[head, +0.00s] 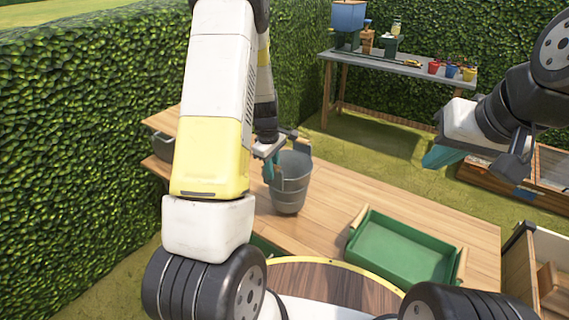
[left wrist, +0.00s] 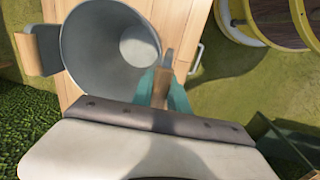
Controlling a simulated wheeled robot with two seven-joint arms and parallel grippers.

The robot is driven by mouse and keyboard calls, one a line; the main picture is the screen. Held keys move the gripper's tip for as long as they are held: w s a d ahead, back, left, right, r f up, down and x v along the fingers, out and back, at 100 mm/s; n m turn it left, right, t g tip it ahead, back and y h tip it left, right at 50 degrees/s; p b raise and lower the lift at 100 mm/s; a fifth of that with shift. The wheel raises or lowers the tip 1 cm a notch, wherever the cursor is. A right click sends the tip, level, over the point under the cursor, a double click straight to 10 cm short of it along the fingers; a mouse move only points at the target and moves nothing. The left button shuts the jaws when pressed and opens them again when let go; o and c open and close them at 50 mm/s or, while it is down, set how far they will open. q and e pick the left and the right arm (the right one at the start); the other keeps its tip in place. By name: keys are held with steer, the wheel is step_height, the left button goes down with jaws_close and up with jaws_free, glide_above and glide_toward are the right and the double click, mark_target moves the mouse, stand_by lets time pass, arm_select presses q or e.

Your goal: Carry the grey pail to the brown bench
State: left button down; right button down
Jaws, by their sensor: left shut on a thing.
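The grey pail (head: 291,188) is upright and looks empty in the head view. It is over the brown bench (head: 340,205); I cannot tell whether its base touches the top. In the left wrist view I look down into the pail (left wrist: 85,50), with the bench's wood (left wrist: 172,25) below. My left gripper (head: 271,166) is shut on a handle at the pail's side; its teal fingers (left wrist: 165,90) show in the left wrist view. My right gripper (head: 440,157) is away from the pail at the right, and its jaw opening is not clear.
A green tray (head: 405,250) with wooden handles sits on the bench, right of the pail. A barrel top (head: 330,285) stands in front. A grey-topped table (head: 400,68) with coloured pots is at the back. A hedge (head: 80,150) borders the left.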

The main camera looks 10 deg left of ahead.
mark_target(273, 186)
arm_select(q)
steer(key=shift+w+f, duration=0.1)
steer(key=shift+f, duration=1.6)
steer(key=c, duration=1.3)
jaws_free()
steer(key=shift+f, duration=0.15)
